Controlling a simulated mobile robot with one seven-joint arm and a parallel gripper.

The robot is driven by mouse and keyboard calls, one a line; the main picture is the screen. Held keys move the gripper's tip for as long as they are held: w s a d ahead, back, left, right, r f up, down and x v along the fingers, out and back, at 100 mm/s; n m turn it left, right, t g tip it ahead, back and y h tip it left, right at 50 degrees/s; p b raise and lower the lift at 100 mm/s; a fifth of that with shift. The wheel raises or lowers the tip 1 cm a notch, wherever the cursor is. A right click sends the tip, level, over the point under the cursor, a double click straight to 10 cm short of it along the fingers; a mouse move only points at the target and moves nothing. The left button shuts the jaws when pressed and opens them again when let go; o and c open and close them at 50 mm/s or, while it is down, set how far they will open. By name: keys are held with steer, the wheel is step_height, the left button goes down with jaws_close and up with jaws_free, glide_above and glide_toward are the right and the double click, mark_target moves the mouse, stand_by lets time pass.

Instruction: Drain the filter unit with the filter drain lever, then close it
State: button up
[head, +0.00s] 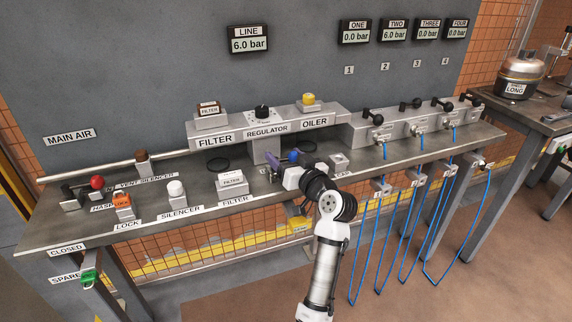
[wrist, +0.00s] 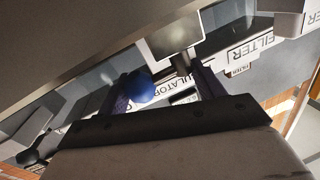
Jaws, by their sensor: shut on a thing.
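The filter unit (head: 211,120) is a grey block on the left end of the raised rail, with a FILTER label on its front. My gripper (head: 291,160) is low in front of the regulator and oiler part of the rail, above the bench. It is shut on a lever with a blue knob (wrist: 139,87). In the wrist view the knob sits between my dark fingers (wrist: 160,90), closer to the left one. The lever's base and its own label are hidden, so its exact angle cannot be told. The line display (head: 249,40) reads 6.0 bar.
A small FILTER block (head: 231,182), a white-topped silencer (head: 176,190), an orange lock (head: 122,204) and a red-knobbed lever (head: 97,183) stand on the bench to the left. Black-handled valves (head: 377,118) and blue hoses (head: 383,245) are to the right. The floor in front is clear.

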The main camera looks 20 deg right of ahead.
steer(key=shift+d+h, duration=0.3)
steer(key=shift+d, duration=0.2)
steer(key=o, duration=0.8)
steer(key=shift+d+f, duration=0.1)
steer(key=shift+c, duration=0.2)
steer(key=shift+a, duration=0.2)
steer(key=shift+s, duration=0.2)
steer(key=s+d+b, duration=0.2)
steer(key=s, duration=1.1)
steer(key=shift+d, duration=0.4)
